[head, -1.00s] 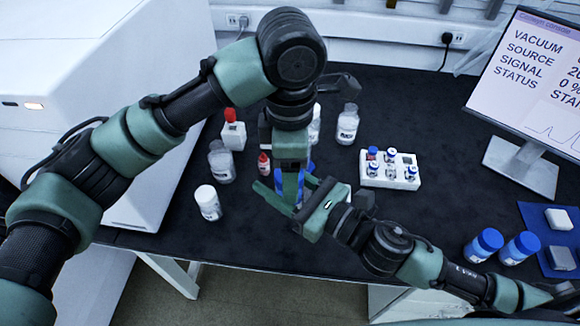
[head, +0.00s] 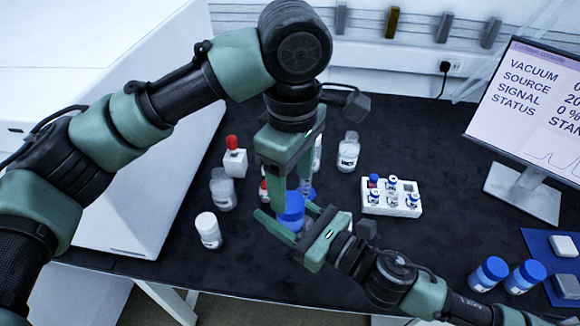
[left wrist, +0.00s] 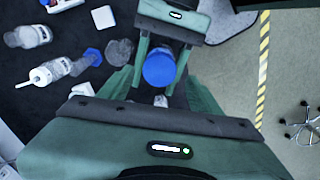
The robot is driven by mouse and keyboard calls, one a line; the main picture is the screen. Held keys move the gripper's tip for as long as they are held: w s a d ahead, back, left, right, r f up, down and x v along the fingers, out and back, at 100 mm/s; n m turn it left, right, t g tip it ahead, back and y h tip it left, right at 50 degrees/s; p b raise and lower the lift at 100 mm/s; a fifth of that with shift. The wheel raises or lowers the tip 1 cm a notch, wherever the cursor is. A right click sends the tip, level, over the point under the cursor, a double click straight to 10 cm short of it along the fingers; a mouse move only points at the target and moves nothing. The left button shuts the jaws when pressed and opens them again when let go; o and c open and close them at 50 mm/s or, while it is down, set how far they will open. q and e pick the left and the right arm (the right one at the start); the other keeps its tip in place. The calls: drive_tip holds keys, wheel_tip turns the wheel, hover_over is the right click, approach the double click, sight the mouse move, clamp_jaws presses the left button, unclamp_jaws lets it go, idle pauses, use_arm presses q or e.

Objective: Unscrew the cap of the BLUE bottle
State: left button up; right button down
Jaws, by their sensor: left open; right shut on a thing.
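The blue bottle with its round blue cap (head: 291,207) is held upright above the front part of the bench. The cap also shows from above in the left wrist view (left wrist: 159,69). My right gripper (head: 283,228) is shut on the bottle from the side, with a finger on either side of it. My left gripper (head: 292,180) points down just above the cap. Most of the bottle's body is hidden by the grippers and the cap.
A white-capped bottle (head: 208,230), a clear bottle (head: 222,189) and a red-topped bottle (head: 235,157) stand left of the grippers. A white vial rack (head: 392,209) is to the right, with two blue-capped jars (head: 489,272) farther right. A monitor (head: 530,105) stands behind. Dark bench is clear between them.

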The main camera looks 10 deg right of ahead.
sight(290, 202)
use_arm(q)
drive_tip(key=m, duration=0.6)
drive_tip(key=shift+r+m, duration=0.3)
drive_tip(key=shift+m, duration=0.1)
drive_tip(key=m, duration=0.4)
drive_tip(key=shift+r, duration=0.2)
drive_tip(key=m, duration=0.4)
drive_tip(key=shift+r, duration=0.2)
drive_tip(key=m, duration=0.4)
drive_tip(key=shift+w+r+m, duration=0.1)
drive_tip(key=shift+r+m, duration=0.1)
drive_tip(key=shift+m, duration=0.2)
drive_tip(key=m, duration=0.3)
drive_tip(key=shift+a+r+m, duration=0.1)
drive_tip(key=shift+r+m, duration=0.1)
drive_tip(key=shift+m, duration=0.2)
drive_tip(key=m, duration=0.3)
drive_tip(key=shift+r+m, duration=0.15)
drive_tip(key=shift+m, duration=0.25)
drive_tip(key=m, duration=0.3)
drive_tip(key=shift+w+r+m, duration=0.1)
drive_tip(key=shift+r+m, duration=0.05)
drive_tip(key=shift+m, duration=0.25)
drive_tip(key=shift+f, duration=4)
